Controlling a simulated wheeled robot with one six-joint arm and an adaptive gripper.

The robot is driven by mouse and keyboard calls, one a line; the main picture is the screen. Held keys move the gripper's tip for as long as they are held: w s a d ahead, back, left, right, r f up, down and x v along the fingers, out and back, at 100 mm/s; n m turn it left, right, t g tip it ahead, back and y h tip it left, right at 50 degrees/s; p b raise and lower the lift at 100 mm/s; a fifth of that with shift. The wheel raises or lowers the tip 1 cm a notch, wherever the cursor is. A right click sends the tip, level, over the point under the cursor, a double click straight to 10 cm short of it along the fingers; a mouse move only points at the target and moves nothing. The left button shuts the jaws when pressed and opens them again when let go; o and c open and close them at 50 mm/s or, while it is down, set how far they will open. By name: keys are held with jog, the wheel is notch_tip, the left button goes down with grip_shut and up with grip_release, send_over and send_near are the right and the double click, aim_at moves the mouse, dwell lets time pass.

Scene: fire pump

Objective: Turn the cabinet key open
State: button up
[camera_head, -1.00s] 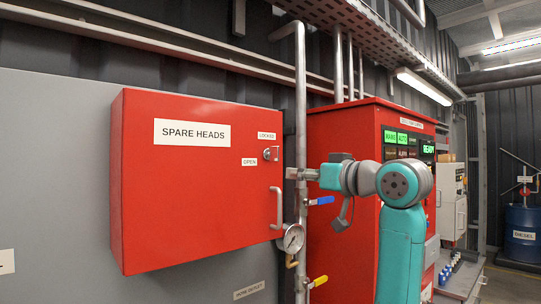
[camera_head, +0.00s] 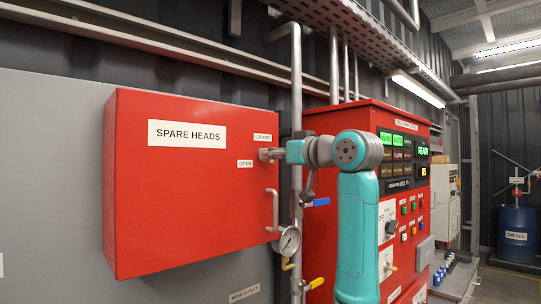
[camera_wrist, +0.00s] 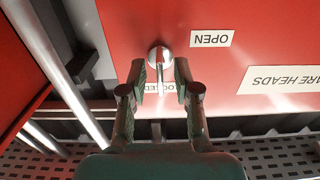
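The red SPARE HEADS cabinet (camera_head: 165,190) hangs on the grey wall with its door shut. My gripper (camera_head: 268,154) is at the lock on the door's right side and hides it in the head view. In the wrist view, upside down, the silver lock with its key (camera_wrist: 159,58) shows between the two fingertips of my gripper (camera_wrist: 161,78). The fingers are open, one on each side of the key, with a gap visible on both sides. The key's flat part points toward the LOCKED label (camera_wrist: 155,87), which is partly hidden. The OPEN label (camera_wrist: 211,39) is to its right there.
A door handle (camera_head: 272,210) is below the lock. A vertical pipe (camera_head: 297,90) with a gauge (camera_head: 287,241) and a blue-handled valve (camera_head: 316,202) runs close by the cabinet's right edge. The red pump controller (camera_head: 408,160) stands right of it.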

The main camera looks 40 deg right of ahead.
jog(key=shift+w, duration=0.6)
grip_shut()
